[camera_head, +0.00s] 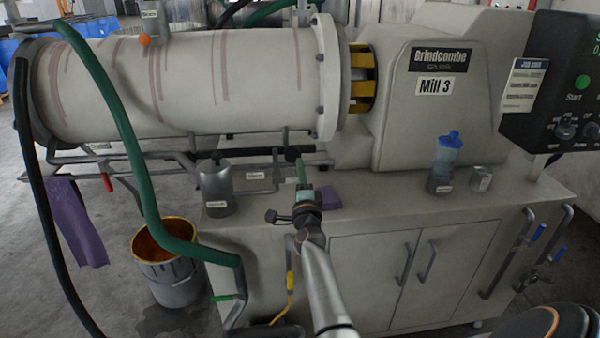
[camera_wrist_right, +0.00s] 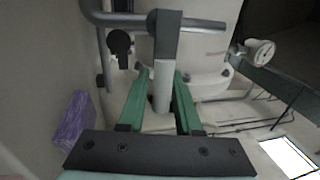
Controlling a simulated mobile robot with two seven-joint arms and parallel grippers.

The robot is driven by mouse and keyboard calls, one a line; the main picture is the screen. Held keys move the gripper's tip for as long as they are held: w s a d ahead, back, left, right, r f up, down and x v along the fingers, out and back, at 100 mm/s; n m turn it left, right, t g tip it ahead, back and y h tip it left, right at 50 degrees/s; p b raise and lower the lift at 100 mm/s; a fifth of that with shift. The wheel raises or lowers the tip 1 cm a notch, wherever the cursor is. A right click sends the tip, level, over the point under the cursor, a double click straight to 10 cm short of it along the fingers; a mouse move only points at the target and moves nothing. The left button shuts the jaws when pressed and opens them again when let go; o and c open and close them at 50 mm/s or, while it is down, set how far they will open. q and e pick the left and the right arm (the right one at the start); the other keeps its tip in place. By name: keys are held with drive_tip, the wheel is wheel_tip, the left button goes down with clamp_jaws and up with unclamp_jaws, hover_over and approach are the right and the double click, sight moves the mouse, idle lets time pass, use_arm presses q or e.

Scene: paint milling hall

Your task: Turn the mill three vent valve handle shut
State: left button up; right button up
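My right gripper (camera_head: 305,190), with green fingers, is just in front of the pipework under the mill's drum. In the right wrist view, its fingers (camera_wrist_right: 162,80) lie either side of a grey post-like handle (camera_wrist_right: 161,95) with a dark square head, on a bent grey pipe (camera_wrist_right: 110,18). A gap shows beside the handle's near end; contact at the tips is unclear. The frames do not show clearly whether this is the vent valve handle. Mill 3 (camera_head: 445,60) bears its name plate. My left gripper is out of view.
A grey jug (camera_head: 216,190), purple cloth (camera_head: 329,198), blue-capped bottle (camera_head: 446,160) and small can (camera_head: 481,179) stand or lie on the cabinet ledge. A green hose (camera_head: 125,130) hangs at left, by a bucket (camera_head: 175,280).

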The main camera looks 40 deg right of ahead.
drive_tip(key=shift+o, duration=1.1)
drive_tip(key=shift+r, duration=0.1)
